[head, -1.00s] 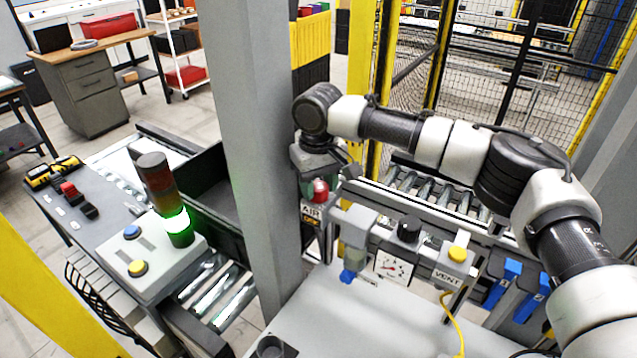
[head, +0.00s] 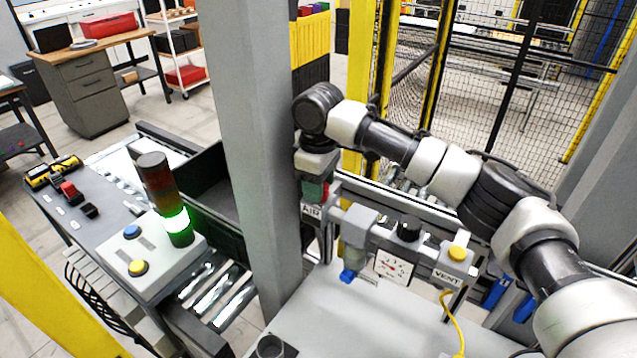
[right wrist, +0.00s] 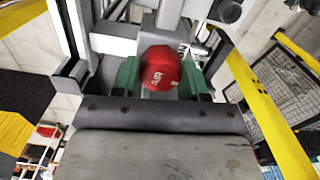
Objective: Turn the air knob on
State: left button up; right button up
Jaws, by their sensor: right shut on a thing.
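The air knob is the red round knob (right wrist: 160,70) with white lettering in the right wrist view. In the head view only a red sliver of it (head: 326,191) shows, just above the AIR label (head: 311,211). My right gripper (head: 316,192) reaches down over the knob from above. Its green fingers lie on both sides of the knob in the right wrist view (right wrist: 160,78), shut on it. The gripper hides most of the knob in the head view. My left gripper is not in view.
Right of the knob, the air unit carries a blue-tipped bowl (head: 352,262), a gauge (head: 393,266), a black knob (head: 409,228) and a yellow VENT button (head: 457,252). A grey post (head: 255,150) stands close on the left. A lit green stack light (head: 176,222) stands farther left.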

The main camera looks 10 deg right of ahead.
jog(key=n, duration=0.4)
jog(key=shift+r, duration=0.1)
jog(key=shift+w+n, duration=0.1)
jog(key=shift+n, duration=1.6)
jog(key=shift+r, duration=0.1)
jog(key=o, duration=0.9)
jog(key=shift+o, duration=0.2)
jog(key=shift+r, duration=0.1)
notch_tip(320, 180, up, 4)
jog(key=shift+r+b, duration=0.1)
jog(key=shift+b, duration=1.05)
notch_tip(320, 180, up, 6)
